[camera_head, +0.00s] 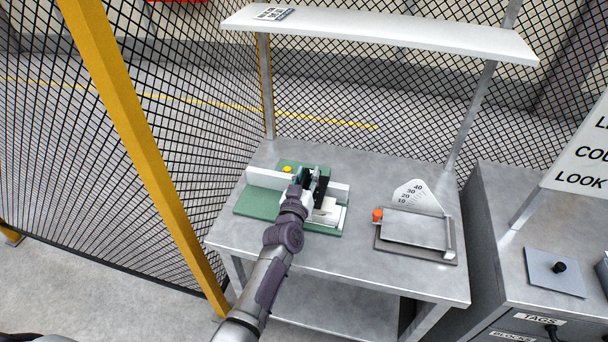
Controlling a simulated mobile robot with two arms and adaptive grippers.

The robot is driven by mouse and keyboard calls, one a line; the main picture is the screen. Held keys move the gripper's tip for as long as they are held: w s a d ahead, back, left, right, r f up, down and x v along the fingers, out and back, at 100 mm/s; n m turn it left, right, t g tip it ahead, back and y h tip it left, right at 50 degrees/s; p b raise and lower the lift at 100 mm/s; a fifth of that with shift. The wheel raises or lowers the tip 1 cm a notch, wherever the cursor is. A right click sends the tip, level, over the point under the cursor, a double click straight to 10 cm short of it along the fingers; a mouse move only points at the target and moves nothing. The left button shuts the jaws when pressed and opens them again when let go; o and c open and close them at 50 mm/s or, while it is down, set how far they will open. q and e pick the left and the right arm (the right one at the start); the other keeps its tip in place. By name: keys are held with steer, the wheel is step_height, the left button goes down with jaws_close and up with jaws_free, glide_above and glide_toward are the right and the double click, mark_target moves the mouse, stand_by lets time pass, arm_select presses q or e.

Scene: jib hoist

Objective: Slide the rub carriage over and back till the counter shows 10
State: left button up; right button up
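The rub device stands on the grey bench, with a green base (262,203) and a long pale rail (268,179) across it. A white block (328,207) sits at its right side, and a small yellow knob (287,169) shows behind the rail. My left gripper (313,182) is over the middle of the device, its dark fingers down at the rail. The gripper and wrist hide much of the carriage, so I cannot tell whether the fingers are closed on it. I cannot make out a counter reading. My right gripper is out of view.
A device with an orange knob (377,214) and a fan-shaped scale (418,194) stands right of the rub device on the bench (352,262). A white shelf (380,33) spans above. A yellow post (130,130) and mesh fence stand left. A grey cabinet (505,190) stands right.

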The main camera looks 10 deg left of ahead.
arm_select(q)
steer(key=shift+o, duration=0.2)
steer(key=shift+d, duration=0.2)
steer(key=shift+a, duration=0.2)
steer(key=shift+s+f, duration=0.1)
steer(key=shift+s, duration=0.05)
steer(key=s, duration=1.1)
steer(key=shift+s+a, duration=0.2)
steer(key=shift+s, duration=0.15)
